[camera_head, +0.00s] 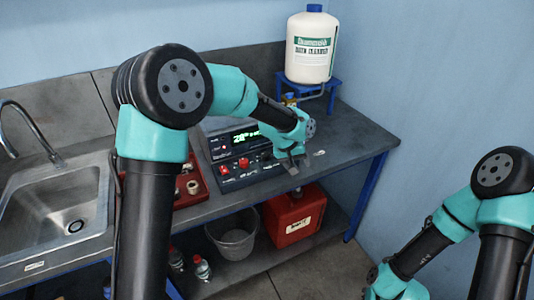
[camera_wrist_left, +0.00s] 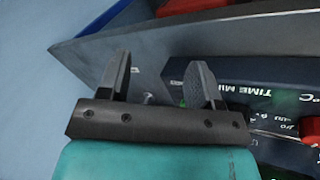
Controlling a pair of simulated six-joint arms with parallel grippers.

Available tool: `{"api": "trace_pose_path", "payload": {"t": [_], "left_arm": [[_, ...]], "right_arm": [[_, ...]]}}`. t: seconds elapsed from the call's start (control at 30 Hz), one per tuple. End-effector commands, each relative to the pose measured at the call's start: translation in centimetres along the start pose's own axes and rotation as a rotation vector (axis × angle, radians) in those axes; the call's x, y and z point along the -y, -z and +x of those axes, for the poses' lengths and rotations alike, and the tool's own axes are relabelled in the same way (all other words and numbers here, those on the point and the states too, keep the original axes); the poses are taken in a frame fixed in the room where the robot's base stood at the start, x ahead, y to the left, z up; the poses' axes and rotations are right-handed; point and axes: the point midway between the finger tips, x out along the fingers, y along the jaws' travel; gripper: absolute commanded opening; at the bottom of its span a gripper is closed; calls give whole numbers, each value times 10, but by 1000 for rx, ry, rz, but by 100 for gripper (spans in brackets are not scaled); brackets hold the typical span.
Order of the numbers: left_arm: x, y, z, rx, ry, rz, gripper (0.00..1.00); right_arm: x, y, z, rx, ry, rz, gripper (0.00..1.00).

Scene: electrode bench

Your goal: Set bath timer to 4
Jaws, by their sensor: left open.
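The bath's control box (camera_head: 217,148) stands on the bench, with a lit green display (camera_head: 245,137) and a row of controls on its sloped front. A red knob (camera_head: 243,163) shows left of my left gripper. My left gripper (camera_head: 293,165) is open and empty at the box's right end, pointing down. In the left wrist view its two fingers (camera_wrist_left: 160,82) are spread apart. The box there shows the printed words TIME MIN (camera_wrist_left: 248,89) and part of a red knob (camera_wrist_left: 310,129) at the right edge. My arm hides part of the box. My right gripper is not visible.
A white bottle (camera_head: 311,50) stands on a blue stand (camera_head: 333,88) behind the box. A red tray (camera_head: 190,187) lies left of it, and a sink (camera_head: 50,210) further left. A bucket (camera_head: 233,240) and red container (camera_head: 293,215) sit below. The bench's right end is clear.

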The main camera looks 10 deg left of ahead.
Motion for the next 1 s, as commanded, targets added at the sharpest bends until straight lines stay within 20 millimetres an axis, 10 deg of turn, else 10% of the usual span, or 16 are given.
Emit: {"api": "trace_pose_path", "payload": {"t": [0.5, 1.0], "left_arm": [[54, 76, -170, 88, 350, -329, 59], [60, 78, -184, 92, 386, -364, 59]], "right_arm": [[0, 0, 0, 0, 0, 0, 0], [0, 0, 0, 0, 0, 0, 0]]}}
